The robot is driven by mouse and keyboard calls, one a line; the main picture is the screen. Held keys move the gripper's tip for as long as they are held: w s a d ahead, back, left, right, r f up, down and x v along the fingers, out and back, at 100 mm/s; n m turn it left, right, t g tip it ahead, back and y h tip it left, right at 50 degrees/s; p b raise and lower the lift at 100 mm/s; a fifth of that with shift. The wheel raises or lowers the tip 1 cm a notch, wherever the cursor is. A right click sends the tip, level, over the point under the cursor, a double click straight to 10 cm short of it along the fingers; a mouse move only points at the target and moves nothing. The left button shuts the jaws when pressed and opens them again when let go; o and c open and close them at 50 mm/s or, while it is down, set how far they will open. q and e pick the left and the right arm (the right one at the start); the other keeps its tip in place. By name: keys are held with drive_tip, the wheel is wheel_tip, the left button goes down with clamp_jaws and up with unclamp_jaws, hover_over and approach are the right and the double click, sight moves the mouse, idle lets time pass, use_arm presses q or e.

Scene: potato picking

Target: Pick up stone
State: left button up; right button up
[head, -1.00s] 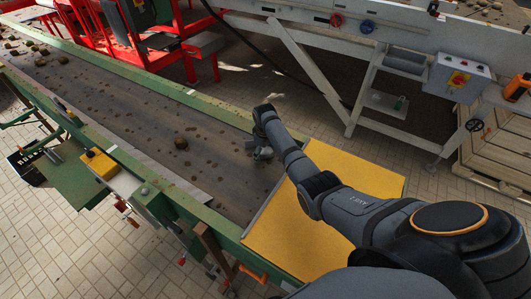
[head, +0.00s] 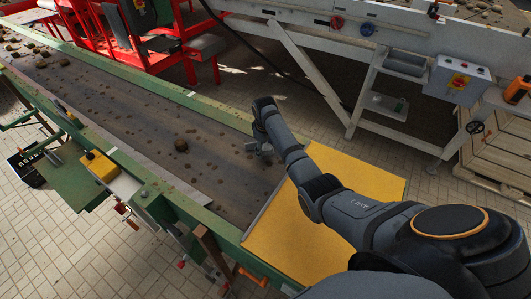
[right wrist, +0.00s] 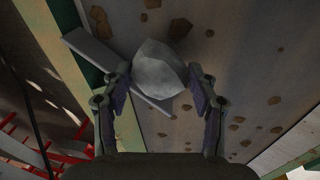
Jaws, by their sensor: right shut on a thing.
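A pale grey, angular stone (right wrist: 160,72) sits between the two fingers of my right gripper (right wrist: 163,95) in the right wrist view. The gripper is shut on it, with the finger pads against its sides. In the head view my right gripper (head: 264,148) hangs over the near end of the dark conveyor belt (head: 130,108), close to its far green edge. The stone cannot be made out clearly there. My left gripper is not in view.
A round brown lump (head: 181,145) and many small clods lie on the belt. More lumps lie at its far left. A yellow panel (head: 310,222) covers the belt's near end. A white frame (head: 330,85) and red machinery (head: 150,35) stand beyond.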

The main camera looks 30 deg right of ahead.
drive_tip(key=a+r+b, duration=0.4)
drive_tip(key=a+r, duration=0.5)
drive_tip(key=a, duration=0.5)
drive_tip(key=shift+r, duration=0.3)
drive_tip(key=shift+w, duration=0.1)
